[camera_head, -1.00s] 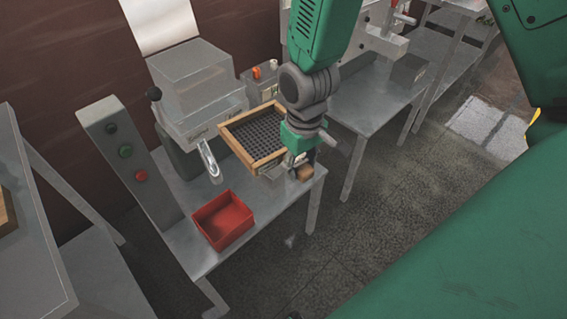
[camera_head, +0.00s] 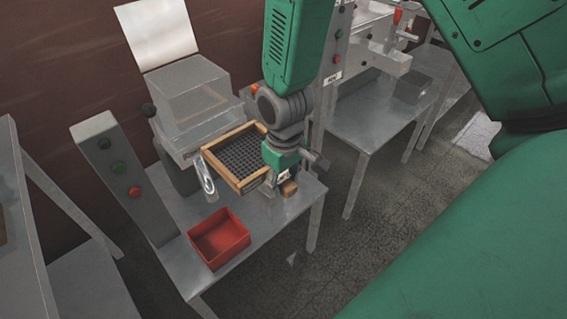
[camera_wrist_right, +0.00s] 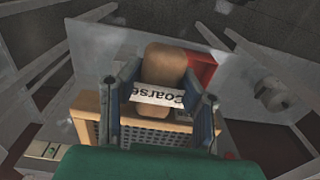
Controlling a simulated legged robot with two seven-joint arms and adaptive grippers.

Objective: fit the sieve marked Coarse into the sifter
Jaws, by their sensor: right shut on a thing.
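The sieve marked Coarse (camera_head: 236,157) has a square wooden frame around a dark mesh. My right gripper (camera_head: 285,177) is shut on its wooden handle and holds the sieve in the air above the table, in front of the sifter. In the right wrist view the fingers (camera_wrist_right: 160,105) stand on both sides of the handle (camera_wrist_right: 164,65), and the label "Coarse" (camera_wrist_right: 158,95) shows between them. The sifter (camera_head: 190,100) is a grey machine with a clear box on top. The sieve's left corner is close to the sifter's front; I cannot tell whether they touch. My left gripper is not in view.
A red open bin (camera_head: 219,237) stands on the grey metal table (camera_head: 270,221) near its front edge. A grey post with buttons (camera_head: 124,175) stands at the table's left. A metal spout or handle (camera_head: 206,177) hangs at the sifter's front. Another table (camera_head: 373,125) is at the right.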

